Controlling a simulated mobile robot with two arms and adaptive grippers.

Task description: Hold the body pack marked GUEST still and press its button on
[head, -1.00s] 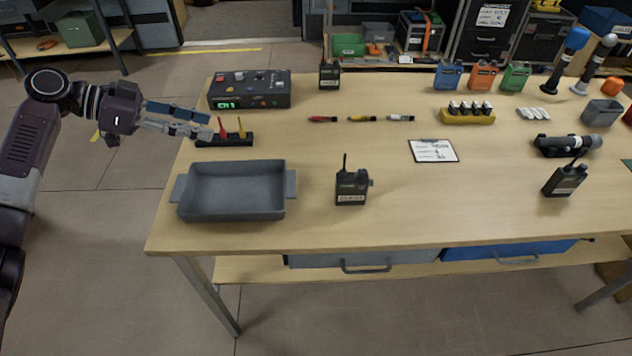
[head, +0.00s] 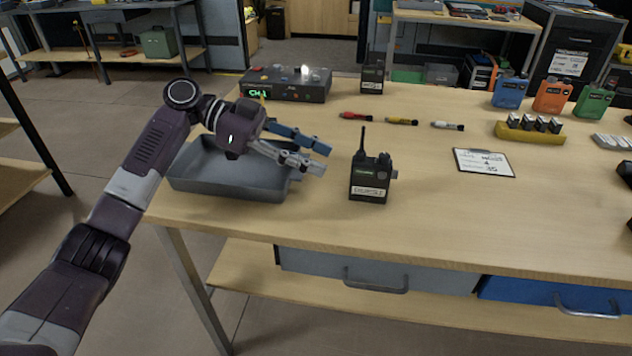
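The black body pack (head: 370,178) stands upright on the table, with a stub antenna, a small green display and a white label that seems to read GUEST. A round knob or button shows on its right side. My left gripper (head: 325,160) reaches in from the left above the grey tray, with its fingertips pointing at the pack. Its two fingers are apart with nothing between them. A gap shows between the fingertips and the pack's left side. My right gripper is not in view.
The grey tray (head: 210,183) lies under my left gripper. A second black pack (head: 372,80) and a control box (head: 285,86) stand behind. Several markers lie behind the pack, and a clipboard (head: 484,162) lies to its right. The table in front of the pack is clear.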

